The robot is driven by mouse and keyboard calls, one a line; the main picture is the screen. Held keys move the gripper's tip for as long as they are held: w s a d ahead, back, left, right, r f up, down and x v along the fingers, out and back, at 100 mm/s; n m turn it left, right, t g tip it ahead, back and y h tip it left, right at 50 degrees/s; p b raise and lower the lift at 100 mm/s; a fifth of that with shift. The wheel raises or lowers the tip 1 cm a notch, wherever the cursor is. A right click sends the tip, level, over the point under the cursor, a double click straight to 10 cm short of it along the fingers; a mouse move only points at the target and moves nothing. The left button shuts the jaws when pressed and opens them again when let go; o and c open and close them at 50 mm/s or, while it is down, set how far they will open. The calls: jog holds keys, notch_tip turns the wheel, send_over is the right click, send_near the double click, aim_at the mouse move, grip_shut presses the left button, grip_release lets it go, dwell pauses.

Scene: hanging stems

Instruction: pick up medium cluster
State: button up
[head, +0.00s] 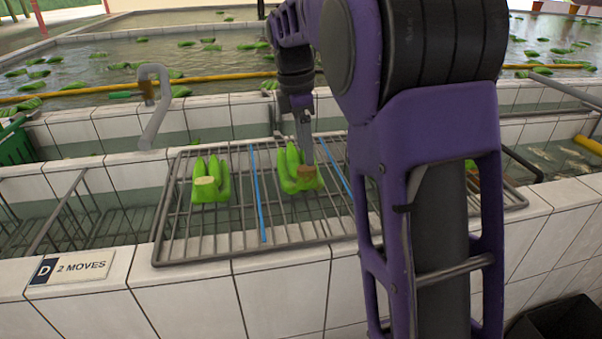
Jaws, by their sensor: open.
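Two green banana clusters with cut tan crowns stand on a wire rack (280,232): a left cluster (222,190) and a middle cluster (291,163). Part of a third green thing, likely another cluster (472,175), shows at the right, mostly hidden behind my arm. Which is the medium one I cannot tell for sure; the middle cluster looks somewhat bigger than the left. My gripper (306,148) is open and points down at the middle cluster, its tip beside the crown. Whether it touches the cluster is unclear.
Blue strips (258,195) divide the rack, which lies over a white-tiled trough. A bent grey pipe (154,105) rises behind it at left. A sign (80,266) reading "D 2 MOVES" is on the front ledge. Water tanks with floating green clusters lie behind.

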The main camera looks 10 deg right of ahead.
aim_at(306, 167)
notch_tip(306, 167, down, 5)
jog(key=shift+d+r+b, duration=0.15)
jog(key=shift+r+b, duration=0.05)
jog(key=shift+b, duration=0.25)
jog(key=shift+c, duration=0.3)
grip_shut()
jog(key=shift+r, duration=0.15)
